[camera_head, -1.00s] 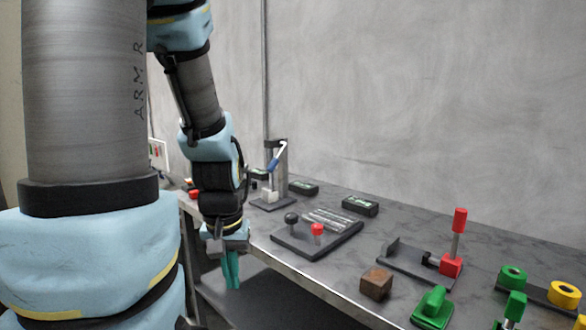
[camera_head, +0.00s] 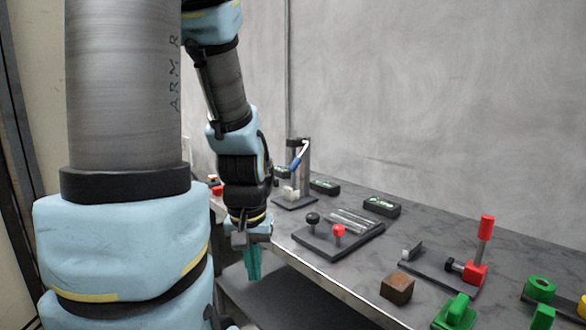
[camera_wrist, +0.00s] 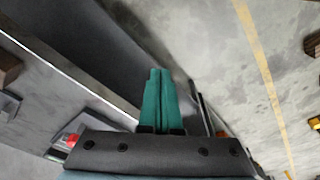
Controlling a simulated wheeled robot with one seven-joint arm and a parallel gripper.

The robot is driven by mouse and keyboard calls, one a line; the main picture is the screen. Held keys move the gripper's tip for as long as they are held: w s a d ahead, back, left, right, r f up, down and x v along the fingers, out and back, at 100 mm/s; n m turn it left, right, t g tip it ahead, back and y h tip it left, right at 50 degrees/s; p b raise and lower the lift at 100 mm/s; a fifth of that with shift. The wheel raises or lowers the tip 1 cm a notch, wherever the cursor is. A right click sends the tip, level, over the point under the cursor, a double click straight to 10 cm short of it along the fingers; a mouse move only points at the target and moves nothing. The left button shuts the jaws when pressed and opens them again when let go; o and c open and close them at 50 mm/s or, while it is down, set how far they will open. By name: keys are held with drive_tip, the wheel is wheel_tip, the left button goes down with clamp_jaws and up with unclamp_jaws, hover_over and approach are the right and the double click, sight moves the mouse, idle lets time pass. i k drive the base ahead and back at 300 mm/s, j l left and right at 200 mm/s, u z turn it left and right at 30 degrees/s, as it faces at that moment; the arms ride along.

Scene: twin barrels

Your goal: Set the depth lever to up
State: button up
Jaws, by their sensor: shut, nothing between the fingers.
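A dark panel (camera_head: 312,241) on the bench carries two short levers, one with a black knob (camera_head: 313,218) and one with a red knob (camera_head: 338,231). Lettering beside them is too small to read, so I cannot tell which is the depth lever or its setting. My gripper (camera_head: 254,279) points down in front of the bench edge, left of the panel and apart from it. Its teal fingers are shut and empty; they show side by side in the wrist view (camera_wrist: 159,72).
A stand with a blue-handled lever (camera_head: 296,161) is behind the panel. To the right are a brown block (camera_head: 397,288), a red-handled fixture (camera_head: 485,228) and green objects (camera_head: 458,312). The bench's front edge (camera_head: 330,284) lies right of my gripper. Open floor shows in the wrist view (camera_wrist: 215,50).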

sight(297, 160)
drive_tip(key=i+j, duration=0.2)
drive_tip(key=i, duration=0.25)
drive_tip(key=i+j, duration=0.25)
drive_tip(key=i, duration=0.15)
drive_tip(key=u, duration=0.05)
